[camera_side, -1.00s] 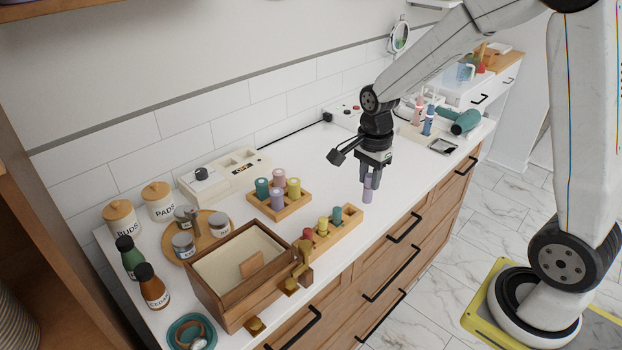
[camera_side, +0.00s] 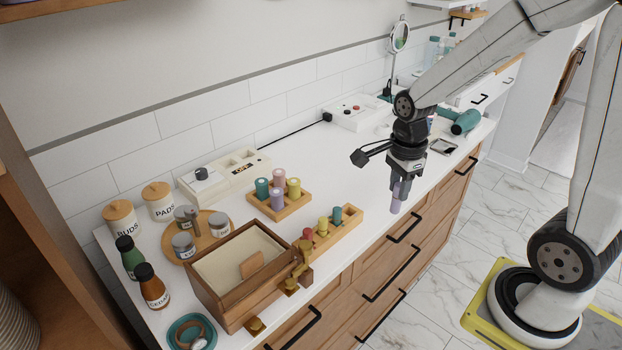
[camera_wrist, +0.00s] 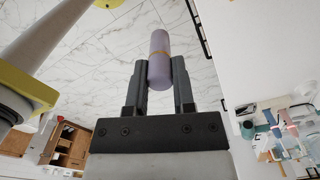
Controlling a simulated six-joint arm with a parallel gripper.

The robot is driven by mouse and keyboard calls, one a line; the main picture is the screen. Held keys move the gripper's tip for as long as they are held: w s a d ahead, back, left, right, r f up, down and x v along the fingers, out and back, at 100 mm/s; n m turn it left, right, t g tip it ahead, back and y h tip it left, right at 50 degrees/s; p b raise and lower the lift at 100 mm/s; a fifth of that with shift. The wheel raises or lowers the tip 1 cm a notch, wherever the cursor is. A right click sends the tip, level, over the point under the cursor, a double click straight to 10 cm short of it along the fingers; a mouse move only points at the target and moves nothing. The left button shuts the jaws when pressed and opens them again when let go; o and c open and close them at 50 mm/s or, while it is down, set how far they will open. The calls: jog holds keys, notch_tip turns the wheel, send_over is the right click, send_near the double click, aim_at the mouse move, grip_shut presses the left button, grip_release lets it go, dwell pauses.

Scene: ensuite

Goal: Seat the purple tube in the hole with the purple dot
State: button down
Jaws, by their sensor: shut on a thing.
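The purple tube (camera_side: 396,203) is held upright below my gripper (camera_side: 400,186), above the counter near its front edge. In the wrist view the purple tube (camera_wrist: 159,62) sits between the two fingers of my gripper (camera_wrist: 159,80), which are shut on it. To the left, a wooden rack (camera_side: 341,232) holds short red, yellow and teal pieces. A purple dot is too small to make out.
A wooden box (camera_side: 240,275) with a brass latch stands left of the rack. Jars, bottles and a round tray (camera_side: 190,252) stand farther left. A white organiser (camera_side: 225,172) is at the wall. The counter between the rack and my gripper is clear.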

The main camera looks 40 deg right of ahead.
jog(key=shift+s, duration=0.2)
jog(key=w+d+f, duration=0.2)
jog(key=w+f, duration=0.7)
jog(key=w, duration=0.4)
jog(key=shift+w+d+f, duration=0.15)
jog(key=shift+f, duration=0.05)
dwell(0.3)
jog(key=shift+w+f, duration=0.3)
jog(key=shift+f, duration=1.5)
jog(key=shift+f, duration=0.15)
